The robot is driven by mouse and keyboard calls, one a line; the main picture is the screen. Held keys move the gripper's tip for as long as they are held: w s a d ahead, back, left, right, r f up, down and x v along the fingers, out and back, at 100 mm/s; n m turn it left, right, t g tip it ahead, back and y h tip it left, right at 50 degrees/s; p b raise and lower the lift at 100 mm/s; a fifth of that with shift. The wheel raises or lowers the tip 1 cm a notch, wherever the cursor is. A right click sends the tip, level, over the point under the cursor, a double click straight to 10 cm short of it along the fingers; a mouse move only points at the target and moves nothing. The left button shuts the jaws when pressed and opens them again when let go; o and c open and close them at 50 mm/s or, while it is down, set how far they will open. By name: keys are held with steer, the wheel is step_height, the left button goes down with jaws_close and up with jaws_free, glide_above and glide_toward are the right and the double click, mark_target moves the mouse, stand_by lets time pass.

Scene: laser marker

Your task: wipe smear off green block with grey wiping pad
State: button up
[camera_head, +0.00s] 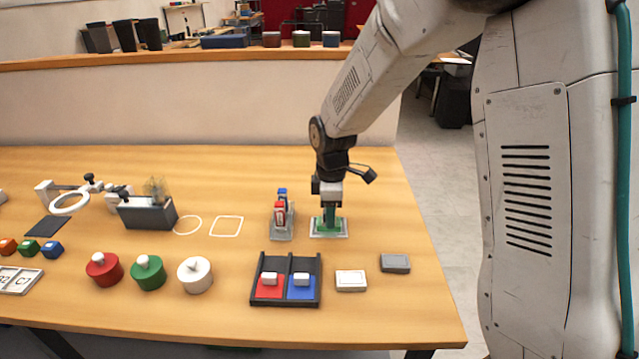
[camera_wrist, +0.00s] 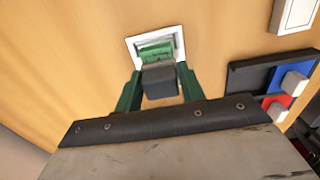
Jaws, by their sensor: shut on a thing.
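The green block (camera_wrist: 155,48) sits in a square, pale-rimmed holder (camera_wrist: 133,41) below my gripper. Part of the block is covered by a dark grey piece, and I cannot make out the smear. My gripper (camera_head: 329,215) points straight down over the holder near the table's right side. Its green fingers are shut on the dark grey piece, which looks like the grey wiping pad (camera_wrist: 160,82). The pad is right at the green block; whether they touch cannot be told. In the head view the fingers hide most of the block, while the holder (camera_head: 316,232) shows around them.
A stand with red and blue blocks (camera_head: 281,212) is close on the left. A black tray (camera_head: 254,295) with red and blue bays, a white slab (camera_head: 351,280) and a grey slab (camera_head: 395,262) lie in front. The table's right edge is near; wood behind the holder is clear.

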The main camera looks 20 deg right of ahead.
steer(key=shift+s+d+f, duration=0.1)
steer(key=shift+s+d, duration=0.15)
steer(key=shift+d, duration=0.5)
steer(key=shift+s+d, duration=0.25)
steer(key=shift+d, duration=0.5)
steer(key=shift+a, duration=0.25)
steer(key=shift+w+a, duration=0.4)
steer(key=shift+a, duration=0.65)
steer(key=shift+w+a, duration=0.35)
steer(key=shift+a, duration=0.7)
steer(key=shift+w+a, duration=0.4)
steer(key=shift+a, duration=0.65)
steer(key=r, duration=0.3)
steer(key=shift+s+d, duration=0.1)
steer(key=shift+d, duration=0.1)
steer(key=shift+a+r, duration=0.2)
steer(key=shift+r, duration=0.45)
step_height(320, 180, up, 4)
steer(key=shift+r, duration=0.1)
